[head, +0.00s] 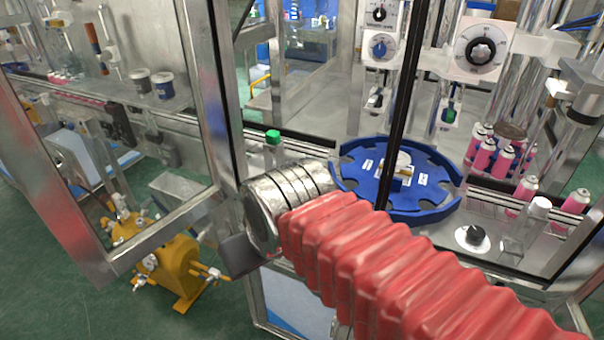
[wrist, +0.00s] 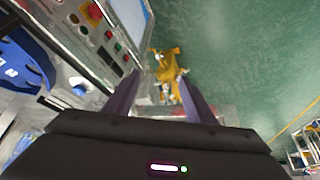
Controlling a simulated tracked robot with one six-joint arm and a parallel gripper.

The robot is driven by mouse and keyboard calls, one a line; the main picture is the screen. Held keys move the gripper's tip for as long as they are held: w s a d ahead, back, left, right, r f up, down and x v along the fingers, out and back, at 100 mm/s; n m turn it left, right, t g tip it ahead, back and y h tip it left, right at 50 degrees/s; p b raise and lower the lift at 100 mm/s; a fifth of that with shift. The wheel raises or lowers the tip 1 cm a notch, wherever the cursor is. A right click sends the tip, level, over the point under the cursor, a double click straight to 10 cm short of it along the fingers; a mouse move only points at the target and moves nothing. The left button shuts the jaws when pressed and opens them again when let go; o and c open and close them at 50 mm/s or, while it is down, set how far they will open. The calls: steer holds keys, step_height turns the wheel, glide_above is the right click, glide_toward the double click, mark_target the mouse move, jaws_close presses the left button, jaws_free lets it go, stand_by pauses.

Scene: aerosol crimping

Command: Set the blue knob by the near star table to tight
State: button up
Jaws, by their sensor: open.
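The blue knob (head: 380,47) sits on a white dial plate at the upper middle of the head view, behind the clear guard. Its setting is too small to read. The blue star table (head: 445,206) lies below it. My gripper (wrist: 160,80) is open and empty in the wrist view, its two fingers pointing over the green floor. In the head view only a dark part of my gripper (head: 240,257) shows, left of and below the star table, well apart from the knob. The knob is not in the wrist view, where part of the star table (wrist: 22,62) shows at left.
A black knob (head: 378,13) is above the blue one, and a larger black dial (head: 480,52) is to its right. Metal guard posts (head: 212,80) frame the machine. Pink cans (head: 484,155) stand at right. A yellow pump (head: 170,268) stands on the floor.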

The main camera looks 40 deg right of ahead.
steer(key=w+d+r+n+g, duration=0.2)
steer(key=w+d+r+n, duration=0.15)
steer(key=w+d, duration=0.55)
steer(key=w+d+r+n+g, duration=0.2)
steer(key=w+d+r, duration=0.2)
steer(key=w+d, duration=0.55)
steer(key=w+d+f+n+g, duration=0.1)
steer(key=w+d+f, duration=0.1)
steer(key=w+d, duration=0.4)
steer(key=shift+w+d+f, duration=0.15)
steer(key=shift+d+f, duration=0.25)
steer(key=shift+d, duration=0.45)
steer(key=shift+f+n, duration=0.1)
steer(key=shift+n, duration=0.15)
step_height(320, 180, down, 14)
steer(key=shift+r, duration=0.2)
